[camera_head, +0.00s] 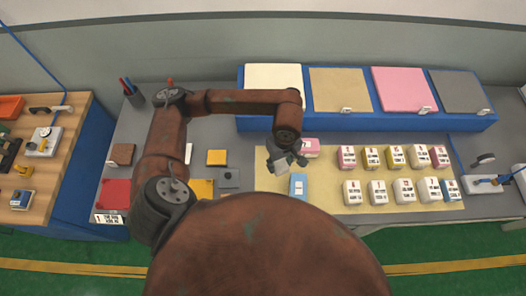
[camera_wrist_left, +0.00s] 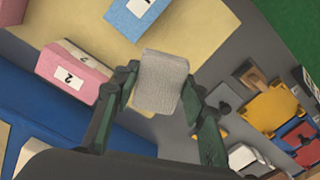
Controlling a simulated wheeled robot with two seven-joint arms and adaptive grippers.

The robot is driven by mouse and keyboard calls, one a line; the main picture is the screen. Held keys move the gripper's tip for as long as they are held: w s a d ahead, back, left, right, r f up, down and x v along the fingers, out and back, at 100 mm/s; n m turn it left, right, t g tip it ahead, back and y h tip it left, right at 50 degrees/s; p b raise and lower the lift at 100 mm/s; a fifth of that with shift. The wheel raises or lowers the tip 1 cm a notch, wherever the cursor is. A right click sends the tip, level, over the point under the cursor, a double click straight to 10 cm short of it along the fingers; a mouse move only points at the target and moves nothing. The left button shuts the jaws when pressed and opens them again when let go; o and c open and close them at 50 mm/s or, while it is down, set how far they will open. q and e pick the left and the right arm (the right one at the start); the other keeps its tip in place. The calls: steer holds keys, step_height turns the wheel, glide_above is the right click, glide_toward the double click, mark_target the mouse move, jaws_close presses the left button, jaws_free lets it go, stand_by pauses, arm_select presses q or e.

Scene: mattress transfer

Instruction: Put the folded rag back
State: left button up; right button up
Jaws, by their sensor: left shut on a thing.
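The folded rag (camera_wrist_left: 163,82) is a small light-grey, fabric-textured block. My left gripper (camera_wrist_left: 158,100) is shut on it, with one finger on each side in the left wrist view. In the head view the left gripper (camera_head: 287,155) points down near the left end of the beige mat (camera_head: 330,196), with the rag (camera_head: 282,169) below it. The rag is close to the blue block (camera_head: 298,185) and the pink block (camera_head: 310,147). Whether it touches the mat is hard to tell. My right gripper is not in view.
Several numbered blocks (camera_head: 377,192) stand in two rows on the mat. A blue rack (camera_head: 365,122) with coloured pads is behind. Yellow, grey, red and brown pieces (camera_head: 217,158) lie to the left. A wooden side table (camera_head: 42,170) holds tools; a metal fixture (camera_head: 486,184) stands far right.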

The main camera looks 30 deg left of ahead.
arm_select(q)
steer(key=w+a+f, duration=0.2)
steer(key=a, duration=0.2)
steer(key=p, duration=0.2)
glide_above(264, 154)
steer(key=s+d, duration=0.1)
step_height(264, 154, down, 6)
steer(key=shift+d+r, duration=0.1)
steer(key=shift+r, duration=0.05)
steer(key=shift+w+a+f, duration=0.1)
steer(key=shift+a+f, duration=0.1)
steer(key=shift+f, duration=0.1)
steer(key=shift+w+a+f, duration=0.15)
steer(key=shift+a+f, duration=0.1)
steer(key=shift+f, duration=0.1)
steer(key=f, duration=0.1)
steer(key=f+p, duration=0.1)
steer(key=f, duration=0.1)
steer(key=shift+w+a+f+p, duration=0.15)
steer(key=shift+a+f+p, duration=0.05)
steer(key=shift+f+p, duration=0.1)
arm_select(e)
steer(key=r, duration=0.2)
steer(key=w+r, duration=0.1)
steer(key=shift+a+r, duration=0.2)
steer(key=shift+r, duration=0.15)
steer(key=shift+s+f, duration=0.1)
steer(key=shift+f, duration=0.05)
